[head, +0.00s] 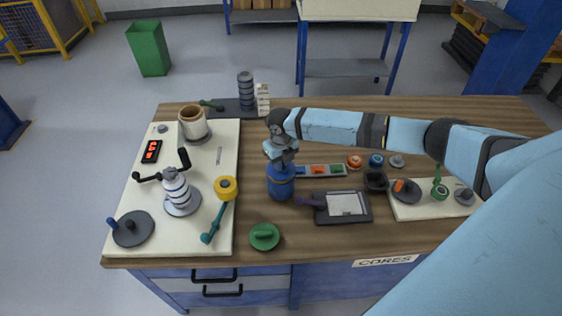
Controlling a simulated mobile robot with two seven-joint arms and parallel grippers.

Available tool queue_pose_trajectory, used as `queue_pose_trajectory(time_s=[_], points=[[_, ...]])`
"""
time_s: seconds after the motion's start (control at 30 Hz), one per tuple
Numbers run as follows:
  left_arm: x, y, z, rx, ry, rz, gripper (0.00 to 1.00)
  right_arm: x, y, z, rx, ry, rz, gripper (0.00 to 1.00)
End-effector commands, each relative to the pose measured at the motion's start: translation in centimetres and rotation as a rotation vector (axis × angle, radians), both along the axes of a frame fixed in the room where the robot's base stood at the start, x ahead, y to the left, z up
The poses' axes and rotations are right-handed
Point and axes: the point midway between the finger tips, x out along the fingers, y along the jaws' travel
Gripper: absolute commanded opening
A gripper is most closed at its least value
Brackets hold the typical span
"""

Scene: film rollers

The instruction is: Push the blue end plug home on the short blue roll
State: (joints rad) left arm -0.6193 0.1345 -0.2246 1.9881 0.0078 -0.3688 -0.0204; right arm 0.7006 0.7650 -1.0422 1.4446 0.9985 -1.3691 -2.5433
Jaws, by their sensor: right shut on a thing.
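The short blue roll (281,188) stands upright on the wooden table near its middle, with a thin yellowish band around it. My right gripper (281,159) points down at the top of the roll and is shut on the blue end plug there. The plug is mostly hidden by the fingers, and I cannot tell how deep it sits in the roll. My left gripper is out of view.
A green disc (264,237) lies in front of the roll, and a dark tray (330,219) is to its right. A cream board (220,135) with a white striped roll (176,188) is on the left. Small orange (354,161) and blue (376,160) round pieces lie behind right.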

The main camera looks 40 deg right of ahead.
Motion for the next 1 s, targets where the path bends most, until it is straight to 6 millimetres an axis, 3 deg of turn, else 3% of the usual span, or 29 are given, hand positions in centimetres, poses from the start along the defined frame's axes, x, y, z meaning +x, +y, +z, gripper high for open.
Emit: queue_pose_trajectory(time_s=[1.0], points=[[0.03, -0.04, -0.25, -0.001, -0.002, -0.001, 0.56, 0.0, 0.0, -0.62, 0.0, 0.0, 0.0, 0.0]])
